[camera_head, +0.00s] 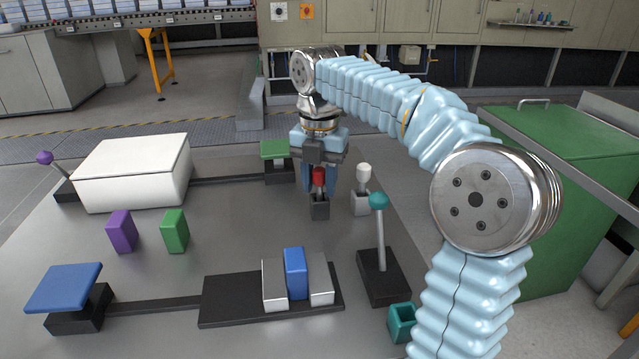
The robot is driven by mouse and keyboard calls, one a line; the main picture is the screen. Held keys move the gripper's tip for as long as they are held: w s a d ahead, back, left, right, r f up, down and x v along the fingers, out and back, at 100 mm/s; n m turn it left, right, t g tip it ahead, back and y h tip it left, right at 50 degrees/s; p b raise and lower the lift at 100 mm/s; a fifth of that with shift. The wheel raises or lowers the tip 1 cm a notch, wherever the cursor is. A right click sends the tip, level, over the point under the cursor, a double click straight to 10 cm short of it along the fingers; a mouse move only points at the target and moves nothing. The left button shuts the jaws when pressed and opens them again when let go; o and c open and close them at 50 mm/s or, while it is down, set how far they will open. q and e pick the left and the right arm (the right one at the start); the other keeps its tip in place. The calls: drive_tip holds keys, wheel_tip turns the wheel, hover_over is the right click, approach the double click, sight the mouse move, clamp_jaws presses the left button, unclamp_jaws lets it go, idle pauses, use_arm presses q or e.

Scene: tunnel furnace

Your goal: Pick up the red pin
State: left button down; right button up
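The red pin (318,178) stands upright in a dark square holder (319,208) on the grey table. My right gripper (319,184) points down over it, with one blue finger showing on each side of the pin. The fingers look spread apart, and I cannot tell whether either one touches the pin. The pin's lower end is hidden in the holder. My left gripper is not in view.
A white-topped pin (363,176) stands in a light holder just right of the red pin. A teal-knobbed lever (379,235), a teal open holder (402,322), a white box (132,172), and purple (121,232) and green (174,232) blocks share the table. Its middle is clear.

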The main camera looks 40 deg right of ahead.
clamp_jaws()
drive_tip(key=shift+r, duration=0.1)
